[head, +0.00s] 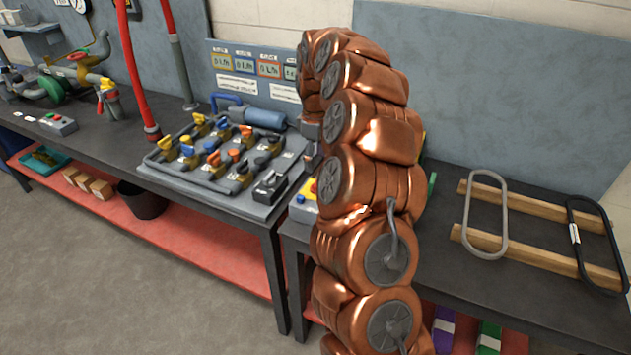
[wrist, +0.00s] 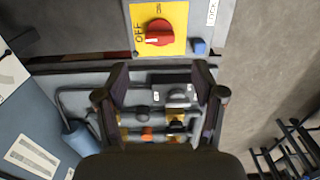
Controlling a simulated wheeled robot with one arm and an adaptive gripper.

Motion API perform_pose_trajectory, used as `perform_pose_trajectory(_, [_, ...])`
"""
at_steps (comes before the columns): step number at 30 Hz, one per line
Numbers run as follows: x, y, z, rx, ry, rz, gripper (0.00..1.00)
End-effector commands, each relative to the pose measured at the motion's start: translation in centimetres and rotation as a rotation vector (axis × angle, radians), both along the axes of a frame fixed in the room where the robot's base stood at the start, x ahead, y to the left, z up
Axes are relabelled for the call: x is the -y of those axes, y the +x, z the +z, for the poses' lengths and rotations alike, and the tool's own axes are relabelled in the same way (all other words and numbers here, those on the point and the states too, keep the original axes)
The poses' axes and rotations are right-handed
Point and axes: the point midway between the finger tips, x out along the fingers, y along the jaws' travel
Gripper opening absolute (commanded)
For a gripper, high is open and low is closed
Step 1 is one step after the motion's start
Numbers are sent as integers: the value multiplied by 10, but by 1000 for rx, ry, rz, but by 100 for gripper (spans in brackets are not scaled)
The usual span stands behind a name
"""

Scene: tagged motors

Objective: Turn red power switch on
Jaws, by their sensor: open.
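The red power switch (wrist: 158,32) is a rotary knob on a yellow plate (wrist: 178,12) at the top of the wrist view. OFF is printed left of the knob and ON above it. Its handle lies roughly crosswise, toward the OFF side. In the head view the yellow-topped box (head: 309,194) shows beside my copper arm, partly hidden by it. My gripper (wrist: 161,80) is open and empty in the wrist view, its fingers apart below the yellow plate in the picture and not touching the knob. In the head view my arm hides most of the gripper.
A blue button (wrist: 199,46) sits by the plate's corner. A dark box with a grey knob (wrist: 178,94) shows between my fingers, on the board of coloured valves (head: 215,160). A blue cylinder (head: 265,118) lies behind the valves. Wooden bars (head: 540,205) with loops occupy the right bench.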

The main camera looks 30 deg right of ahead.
Motion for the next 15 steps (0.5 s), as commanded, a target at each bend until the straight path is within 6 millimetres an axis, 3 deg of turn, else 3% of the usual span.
perform_pose_trajectory(5, [0, 0, -10, -3, 1, 1, 69])
perform_pose_trajectory(15, [-1, -1, -56, -7, 2, 1, 69])
